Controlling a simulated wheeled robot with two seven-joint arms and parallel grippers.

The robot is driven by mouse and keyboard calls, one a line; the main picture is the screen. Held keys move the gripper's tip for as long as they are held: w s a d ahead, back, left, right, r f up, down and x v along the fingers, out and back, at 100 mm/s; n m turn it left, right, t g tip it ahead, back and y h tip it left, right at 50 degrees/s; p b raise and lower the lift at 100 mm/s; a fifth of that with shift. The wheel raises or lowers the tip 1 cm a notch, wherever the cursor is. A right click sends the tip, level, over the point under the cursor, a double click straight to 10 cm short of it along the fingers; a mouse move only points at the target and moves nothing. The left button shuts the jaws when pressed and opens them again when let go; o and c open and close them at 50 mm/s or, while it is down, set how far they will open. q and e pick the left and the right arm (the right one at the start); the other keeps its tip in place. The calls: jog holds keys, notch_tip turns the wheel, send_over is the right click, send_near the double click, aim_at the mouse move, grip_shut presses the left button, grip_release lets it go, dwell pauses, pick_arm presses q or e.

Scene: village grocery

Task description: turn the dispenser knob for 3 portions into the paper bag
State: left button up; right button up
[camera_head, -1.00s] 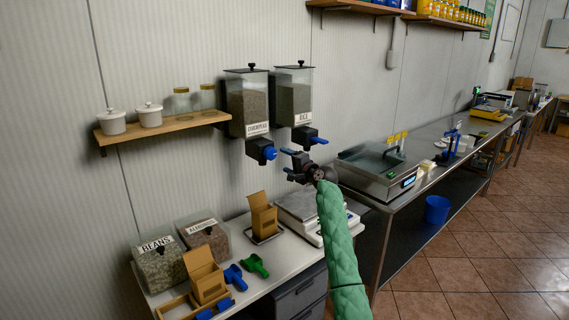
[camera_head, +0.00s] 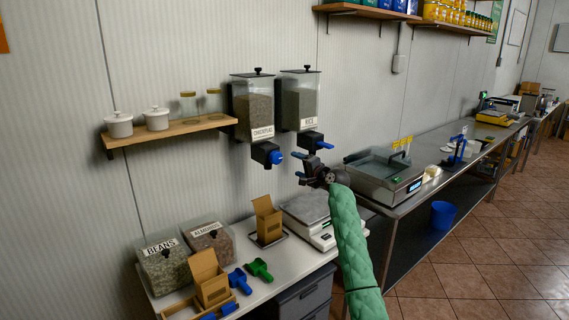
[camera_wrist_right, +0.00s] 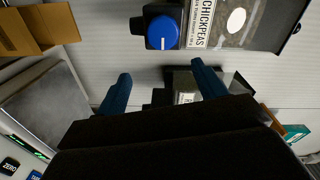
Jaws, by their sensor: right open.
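The chickpeas dispenser (camera_head: 253,105) hangs on the wall, its blue knob (camera_head: 277,157) at the lower front. The knob also shows at the top of the right wrist view (camera_wrist_right: 162,32). My right gripper (camera_head: 299,167) is open and empty, just right of this knob and apart from it. In the wrist view its two blue fingers (camera_wrist_right: 160,73) point up toward the knob with a gap. An open brown paper bag (camera_head: 267,221) stands upright below the dispensers, and shows at the wrist view's upper left (camera_wrist_right: 45,28). My left gripper is out of view.
A rice dispenser (camera_head: 299,104) with its own blue knob (camera_head: 324,146) hangs close on the right. A scale (camera_head: 310,215) stands beside the bag. Bean and almond bins (camera_head: 165,268), another brown bag (camera_head: 212,287) and blue and green scoops (camera_head: 259,270) crowd the counter's left.

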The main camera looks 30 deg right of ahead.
aim_at(278, 159)
jog(key=w+a+n+p, duration=0.1)
jog(key=w+n, duration=0.1)
jog(key=n, duration=0.3)
jog(key=w+a+n+p, duration=0.1)
jog(key=w+n, duration=0.2)
jog(key=n, duration=0.2)
jog(key=w+a+n+p, duration=0.1)
jog(key=w+n, duration=0.1)
jog(key=n, duration=0.3)
jog(key=shift+w+r, duration=0.1)
jog(key=shift+w, duration=0.2)
pick_arm(q)
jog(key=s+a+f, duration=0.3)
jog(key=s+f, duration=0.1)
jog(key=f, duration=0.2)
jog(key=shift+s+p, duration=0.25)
jog(key=shift+p, duration=0.05)
pick_arm(e)
jog(key=shift+w+a, duration=0.1)
jog(key=shift+w, duration=0.75)
